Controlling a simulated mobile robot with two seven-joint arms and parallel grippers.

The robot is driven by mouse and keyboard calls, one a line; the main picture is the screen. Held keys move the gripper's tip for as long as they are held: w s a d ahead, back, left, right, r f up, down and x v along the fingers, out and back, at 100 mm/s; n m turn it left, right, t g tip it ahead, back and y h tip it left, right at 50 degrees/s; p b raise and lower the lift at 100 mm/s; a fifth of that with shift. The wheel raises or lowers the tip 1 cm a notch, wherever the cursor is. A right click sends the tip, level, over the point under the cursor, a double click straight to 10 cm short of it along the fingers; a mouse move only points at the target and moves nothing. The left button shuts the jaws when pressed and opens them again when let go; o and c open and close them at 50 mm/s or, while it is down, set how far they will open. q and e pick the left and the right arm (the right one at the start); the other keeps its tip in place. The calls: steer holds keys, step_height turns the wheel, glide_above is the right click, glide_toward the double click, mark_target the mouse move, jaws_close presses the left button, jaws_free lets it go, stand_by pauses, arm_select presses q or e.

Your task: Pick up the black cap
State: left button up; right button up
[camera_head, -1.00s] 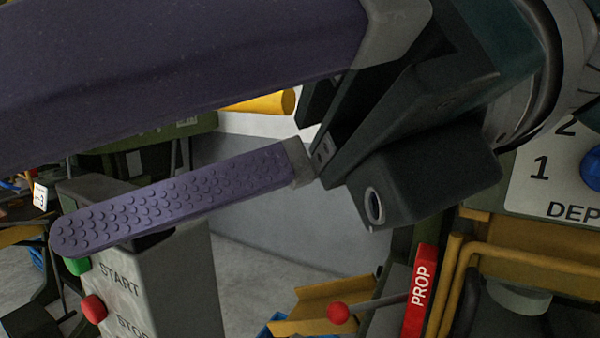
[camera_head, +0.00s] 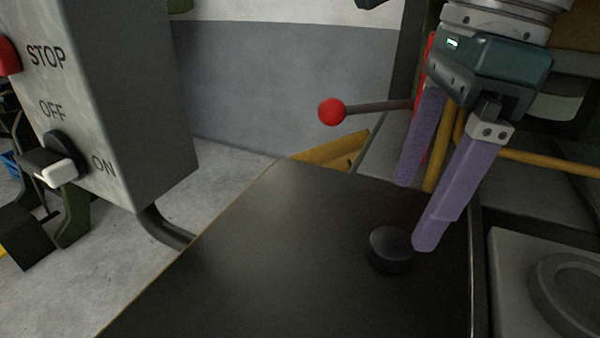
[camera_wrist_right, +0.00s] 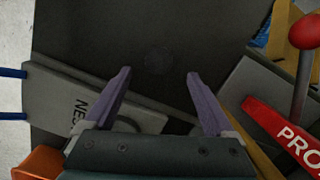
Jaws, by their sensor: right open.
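The black cap (camera_head: 389,249) is a short round disc lying on a dark flat surface (camera_head: 290,240) in the head view. In the right wrist view the cap (camera_wrist_right: 157,60) shows only as a faint dark disc, ahead of and roughly midway between the fingertips. My right gripper (camera_head: 414,213) is open and empty, its purple fingers pointing down. Its nearer fingertip appears just right of the cap; I cannot tell whether they touch. The open right gripper also shows in the wrist view (camera_wrist_right: 158,73). My left gripper is not in view.
A grey control box (camera_head: 120,110) with STOP and OFF/ON controls stands at the left. A red-knobbed lever (camera_head: 332,111) reaches out behind the dark surface. A grey plate with a round recess (camera_head: 570,290) lies at the right. The dark surface left of the cap is clear.

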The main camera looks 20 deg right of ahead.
mark_target(394, 241)
steer(key=f, duration=0.1)
steer(key=f+b, duration=0.1)
steer(key=f, duration=0.1)
steer(key=a+f, duration=0.1)
steer(key=f, duration=0.1)
steer(key=shift+w+f+b, duration=0.15)
steer(key=shift+f+b, duration=0.1)
steer(key=shift+b, duration=0.1)
jaws_close()
stand_by(0.3)
steer(key=shift+r, duration=0.1)
